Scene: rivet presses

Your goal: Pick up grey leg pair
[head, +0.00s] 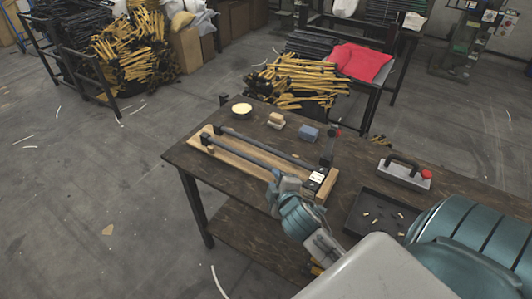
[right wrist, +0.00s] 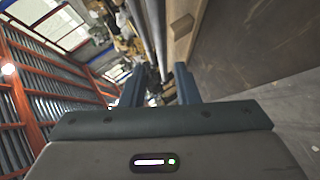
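The grey leg pair (head: 245,152) is two long dark grey bars lying side by side, slightly apart, in a wooden fixture (head: 232,160) on the table. In the right wrist view the grey bars (right wrist: 157,32) stretch away beyond the gap between my fingers. My right gripper (head: 279,180) is at the near right end of the fixture, hiding part of the near bar's end. In the right wrist view its two fingers (right wrist: 160,87) stand apart with nothing clearly held between them. I cannot tell whether they touch a bar. My left gripper is not in view.
A dark upright clamp piece (head: 328,150) stands at the fixture's right end. A blue block (head: 309,133), a yellow-topped block (head: 276,120) and a round dish (head: 242,109) sit behind. A dark tray (head: 375,214) and a handled grey tool (head: 404,174) lie to the right.

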